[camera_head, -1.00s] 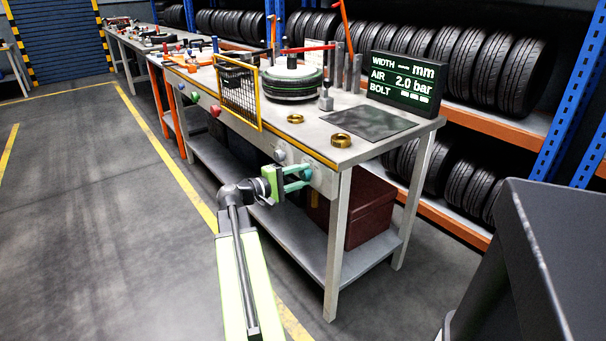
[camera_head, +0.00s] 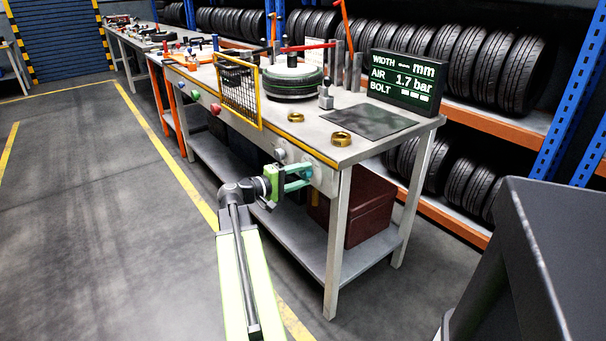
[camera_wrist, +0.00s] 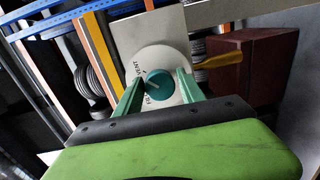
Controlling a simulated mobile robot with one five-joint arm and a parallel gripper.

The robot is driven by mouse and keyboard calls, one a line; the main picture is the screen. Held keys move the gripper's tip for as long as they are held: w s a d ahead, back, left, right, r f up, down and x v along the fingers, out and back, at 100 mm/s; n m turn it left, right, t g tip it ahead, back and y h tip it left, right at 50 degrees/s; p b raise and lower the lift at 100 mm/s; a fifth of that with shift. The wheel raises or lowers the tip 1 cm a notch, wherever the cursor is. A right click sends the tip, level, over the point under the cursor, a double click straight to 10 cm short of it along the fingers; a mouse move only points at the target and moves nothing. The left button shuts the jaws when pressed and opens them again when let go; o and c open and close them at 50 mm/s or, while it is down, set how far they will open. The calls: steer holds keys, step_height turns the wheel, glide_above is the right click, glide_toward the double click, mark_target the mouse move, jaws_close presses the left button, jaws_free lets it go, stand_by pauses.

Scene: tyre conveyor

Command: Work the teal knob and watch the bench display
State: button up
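The teal knob (camera_wrist: 159,85) sits on a round pale dial plate with lettering, "VENT" readable on its left. My gripper (camera_wrist: 158,86) has one finger on each side of the knob, close against it; it appears shut on it. The bench display (camera_head: 403,81) stands at the bench's back right, reading WIDTH with dashes, AIR 1.7 bar and BOLT with dashes.
The bench (camera_head: 345,155) carries a tyre (camera_head: 293,80) behind a yellow mesh guard (camera_head: 238,94), two brass rings and a dark mat (camera_head: 368,122). A dark red box (camera_head: 357,207) stands on the lower shelf. Open floor lies to the left.

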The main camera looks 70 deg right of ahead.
steer(key=shift+o, duration=1.1)
steer(key=shift+r, duration=0.1)
steer(key=shift+w, duration=0.15)
steer(key=p+v, duration=0.1)
steer(key=v, duration=1.6)
steer(key=shift+a, duration=0.2)
